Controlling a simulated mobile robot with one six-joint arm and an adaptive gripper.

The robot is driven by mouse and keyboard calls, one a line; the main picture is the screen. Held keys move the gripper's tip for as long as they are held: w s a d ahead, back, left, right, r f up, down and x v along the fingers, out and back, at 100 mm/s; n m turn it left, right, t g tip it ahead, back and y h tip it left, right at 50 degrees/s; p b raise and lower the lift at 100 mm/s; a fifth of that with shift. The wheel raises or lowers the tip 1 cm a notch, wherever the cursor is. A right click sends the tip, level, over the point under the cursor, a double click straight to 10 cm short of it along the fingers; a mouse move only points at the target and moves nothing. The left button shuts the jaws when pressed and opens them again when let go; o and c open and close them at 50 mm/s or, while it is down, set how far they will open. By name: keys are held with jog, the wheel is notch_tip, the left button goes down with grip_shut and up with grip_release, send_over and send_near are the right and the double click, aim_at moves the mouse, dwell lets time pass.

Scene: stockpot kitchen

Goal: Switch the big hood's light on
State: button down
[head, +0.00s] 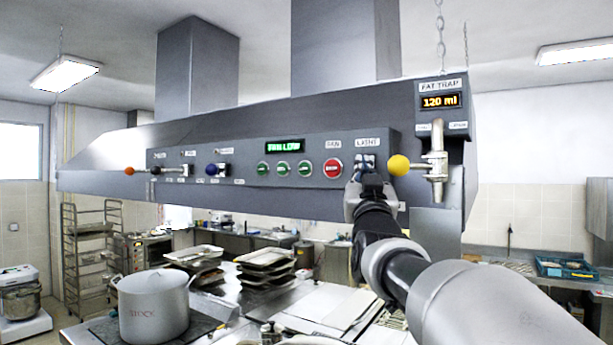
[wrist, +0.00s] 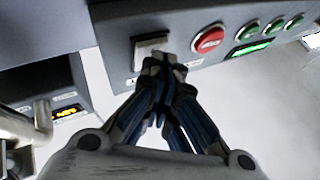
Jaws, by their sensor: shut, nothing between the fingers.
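The big hood (head: 230,120) hangs across the head view with a control panel on its front. Its light switch (head: 366,162) sits under a "LIGHT" label, right of the red fan button. In the wrist view the switch (wrist: 150,50) is a pale square rocker. My gripper (head: 366,180) is shut and empty, its fingertips at the lower edge of the switch. In the wrist view the fingertips (wrist: 164,66) overlap the switch's lower right corner; I cannot tell whether they touch it. The fingers hide part of the switch, and its position is unclear.
A red button (head: 333,168) and several green buttons (head: 283,169) lie left of the switch. A stockpot (head: 154,308) stands below left.

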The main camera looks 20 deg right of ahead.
jog(key=shift+w+d, duration=0.15)
jog(key=shift+d, duration=0.05)
dwell(0.3)
jog(key=shift+a, duration=0.15)
jog(key=shift+s+a+b, duration=0.5)
jog(key=shift+a+b, duration=0.05)
jog(key=shift+b, duration=0.05)
jog(key=s+a, duration=0.2)
jog(key=s+a+b, duration=0.1)
jog(key=a, duration=0.1)
jog(key=shift+r, duration=0.35)
jog(key=shift+d, duration=0.1)
dwell(0.3)
